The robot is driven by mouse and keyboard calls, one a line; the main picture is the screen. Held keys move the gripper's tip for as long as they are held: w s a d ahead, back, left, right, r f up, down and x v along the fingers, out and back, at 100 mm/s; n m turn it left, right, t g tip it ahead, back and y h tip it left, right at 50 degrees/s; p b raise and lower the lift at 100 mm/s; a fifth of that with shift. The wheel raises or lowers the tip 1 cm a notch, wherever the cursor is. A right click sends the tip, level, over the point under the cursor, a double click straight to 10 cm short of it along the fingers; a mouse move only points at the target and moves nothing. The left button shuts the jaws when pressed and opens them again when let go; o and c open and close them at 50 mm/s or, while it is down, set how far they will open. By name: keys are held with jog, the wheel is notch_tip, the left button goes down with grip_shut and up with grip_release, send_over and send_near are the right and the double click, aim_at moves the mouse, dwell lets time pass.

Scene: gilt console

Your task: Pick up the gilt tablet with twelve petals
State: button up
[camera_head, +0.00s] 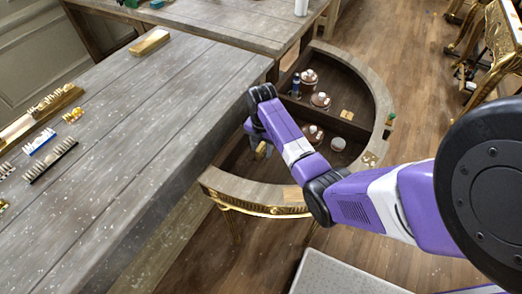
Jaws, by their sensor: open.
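A small gilt tablet (347,115) lies inside the half-round gilt console (375,88), right of its middle. A flat tan-gold piece (293,194) lies on the console's front rim, and a small pale gold piece (369,158) sits on its right rim. All are too small for me to count petals. My gripper (262,151) points down over the console's left part, beside the grey table. It is open, small in view and partly hidden by my purple arm. I cannot tell whether anything lies between the fingers.
Several white-topped round pots (320,100) and a dark blue bottle (296,84) stand inside the console. A small green and orange item (389,121) is at its right rim. The long grey table (150,120) borders the console on the left, with small items at its far left.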

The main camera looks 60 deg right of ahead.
jog(key=shift+f, duration=0.15)
grip_shut()
dwell(0.4)
